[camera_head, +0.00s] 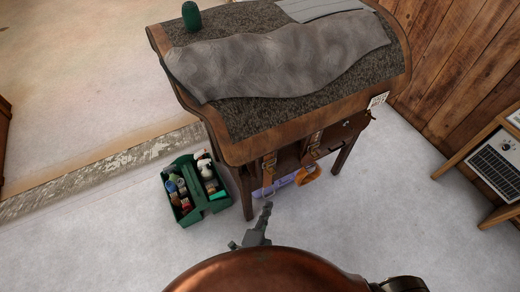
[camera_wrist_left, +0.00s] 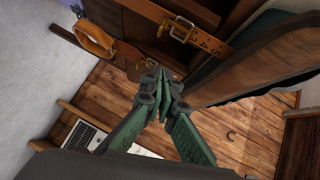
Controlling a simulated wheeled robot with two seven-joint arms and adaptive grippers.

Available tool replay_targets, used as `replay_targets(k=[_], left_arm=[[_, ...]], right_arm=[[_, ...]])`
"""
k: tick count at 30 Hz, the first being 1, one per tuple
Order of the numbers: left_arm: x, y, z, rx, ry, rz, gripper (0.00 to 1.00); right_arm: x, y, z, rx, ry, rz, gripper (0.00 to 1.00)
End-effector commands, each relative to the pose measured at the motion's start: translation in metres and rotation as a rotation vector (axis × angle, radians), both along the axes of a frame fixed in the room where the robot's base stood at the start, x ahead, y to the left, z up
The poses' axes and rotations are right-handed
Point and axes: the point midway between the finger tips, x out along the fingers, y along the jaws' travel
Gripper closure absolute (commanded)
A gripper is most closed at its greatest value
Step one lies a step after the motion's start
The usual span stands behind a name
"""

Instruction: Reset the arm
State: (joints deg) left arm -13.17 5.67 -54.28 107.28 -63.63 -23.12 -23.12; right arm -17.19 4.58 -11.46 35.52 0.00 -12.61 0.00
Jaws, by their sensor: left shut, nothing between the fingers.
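My left gripper (camera_head: 263,214) shows in the head view at the bottom middle, in front of the wooden stand and past the rounded copper-coloured shape at the bottom edge. In the left wrist view the same gripper (camera_wrist_left: 160,75) has its green and grey fingers together at the tips, with nothing between them. Brown leather straps with a buckle (camera_wrist_left: 178,30) lie beyond the fingertips in that view. My right gripper does not show in either view.
A wooden stand (camera_head: 235,150) bears a grey cloth (camera_head: 280,62) and a green cylinder (camera_head: 191,16). A green tote (camera_head: 206,207) with bottles sits on the floor at its left. A small table with a panelled device (camera_head: 495,165) stands right. Pale floor is clear at lower left.

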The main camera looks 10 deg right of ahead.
Motion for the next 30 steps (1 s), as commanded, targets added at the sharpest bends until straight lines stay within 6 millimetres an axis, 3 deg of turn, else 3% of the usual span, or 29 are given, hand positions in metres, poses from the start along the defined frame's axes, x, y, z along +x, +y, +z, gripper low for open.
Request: replay_targets(k=[7,11,14,20,26,30], left_arm=[[0.001,0.001,-0.006,0.002,0.011,0.003,1.0],[0.007,0.013,-0.047,0.004,0.089,0.024,1.0],[0.011,0.035,-0.105,0.0,0.207,0.065,1.0],[0.002,0.102,-0.236,-0.036,0.483,0.2,1.0],[-0.038,0.184,-0.352,-0.099,0.742,0.386,1.0],[-0.084,0.245,-0.42,-0.16,0.908,0.546,1.0]], right_arm=[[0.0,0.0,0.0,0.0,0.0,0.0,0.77],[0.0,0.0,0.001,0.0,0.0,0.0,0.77],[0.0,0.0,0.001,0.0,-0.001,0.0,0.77],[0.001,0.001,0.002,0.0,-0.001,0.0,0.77],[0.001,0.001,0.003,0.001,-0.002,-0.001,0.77],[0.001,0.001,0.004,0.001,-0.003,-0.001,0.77]])
